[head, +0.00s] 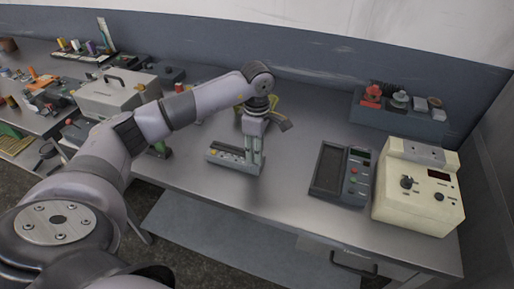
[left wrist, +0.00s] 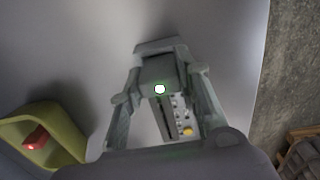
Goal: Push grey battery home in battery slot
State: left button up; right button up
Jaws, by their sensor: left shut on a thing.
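My left gripper (head: 253,164) points down at the right end of a small grey device (head: 226,158) on the metal bench. In the left wrist view my left gripper (left wrist: 162,68) has its two fingers on either side of a grey block (left wrist: 157,75), which appears to be the grey battery, and is shut on it. A bright white spot lies on the block. Beside it shows the device's panel (left wrist: 182,113) with a dark slot, small knobs and a yellow button. The battery slot itself is hidden, and I cannot tell how deep the battery sits. My right gripper is not in view.
A dark meter (head: 341,174) and a cream instrument (head: 418,187) stand to the right. A blue-grey bin (head: 398,116) is behind them. A grey case (head: 117,93) stands at left. A yellow-green holder (left wrist: 45,135) with a red piece shows in the left wrist view. The bench front is clear.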

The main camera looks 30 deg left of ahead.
pick_arm(q)
jog(key=shift+f+b, duration=0.9)
jog(key=shift+f, duration=0.2)
dwell(0.4)
jog(key=shift+r, duration=0.15)
dwell(0.8)
dwell(0.4)
jog(key=o, duration=1.3)
jog(key=shift+f, duration=0.25)
jog(key=shift+c, duration=0.2)
jog(key=shift+r, duration=0.1)
notch_tip(320, 180, up, 12)
jog(key=shift+f, duration=0.1)
